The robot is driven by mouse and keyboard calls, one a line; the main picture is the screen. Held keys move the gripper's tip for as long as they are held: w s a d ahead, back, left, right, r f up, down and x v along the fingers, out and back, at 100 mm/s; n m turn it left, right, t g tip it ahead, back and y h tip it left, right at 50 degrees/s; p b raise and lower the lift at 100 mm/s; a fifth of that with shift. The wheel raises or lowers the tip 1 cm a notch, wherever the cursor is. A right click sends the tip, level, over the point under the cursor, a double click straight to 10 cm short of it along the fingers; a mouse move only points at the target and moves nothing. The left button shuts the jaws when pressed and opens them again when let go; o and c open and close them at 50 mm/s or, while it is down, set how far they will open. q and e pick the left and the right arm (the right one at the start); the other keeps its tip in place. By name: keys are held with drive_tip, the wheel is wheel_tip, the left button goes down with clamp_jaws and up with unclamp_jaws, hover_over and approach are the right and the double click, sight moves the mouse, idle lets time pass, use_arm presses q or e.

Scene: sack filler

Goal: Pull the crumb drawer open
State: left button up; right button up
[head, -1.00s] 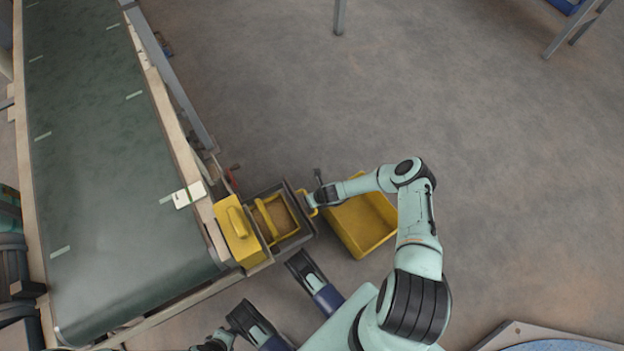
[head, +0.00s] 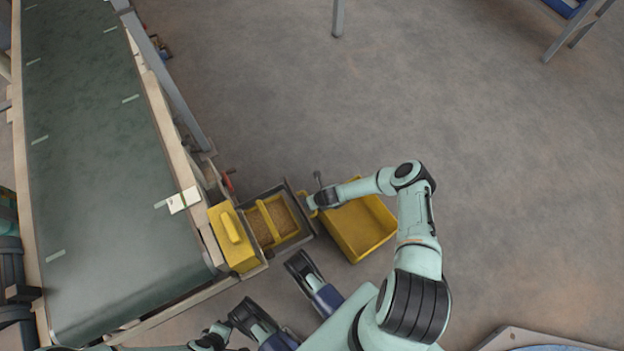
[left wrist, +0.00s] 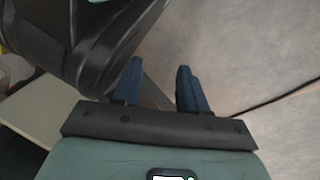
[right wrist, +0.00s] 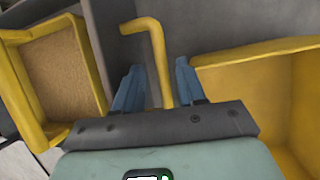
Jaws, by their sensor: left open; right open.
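The crumb drawer is a grey box (head: 302,241) with yellow parts and brown crumbs inside, at the conveyor's near right corner in the head view. A grey edge and the crumb-filled part (right wrist: 68,70) also show in the right wrist view. Its bent yellow handle (right wrist: 161,75) stands between the two blue fingers of my right gripper (right wrist: 158,72). The fingers are open, with gaps beside the handle. In the head view my right gripper (head: 313,201) is at the drawer's right side. My left gripper (left wrist: 159,80) is open and empty, away from the drawer.
A yellow bin (head: 345,238) stands on the floor right of the drawer, close to my right gripper. A yellow block-like cover (head: 235,240) sits left of the drawer. The green conveyor belt (head: 110,160) fills the left. Floor beyond the bin is clear.

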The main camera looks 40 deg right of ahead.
use_arm(q)
drive_tip(key=w+r+t+p, duration=0.2)
drive_tip(key=w+r+p, duration=0.1)
drive_tip(key=w+r, duration=0.2)
drive_tip(key=s+d+r+g+p, duration=0.2)
drive_tip(key=s+d+r+p, duration=0.1)
drive_tip(key=s, duration=0.2)
drive_tip(key=shift+s+d+r+m+h, duration=0.25)
drive_tip(key=shift+s+d+m+h, duration=0.05)
drive_tip(key=shift+d+h, duration=0.1)
use_arm(e)
drive_tip(key=v, duration=1.3)
drive_tip(key=shift+r, duration=0.2)
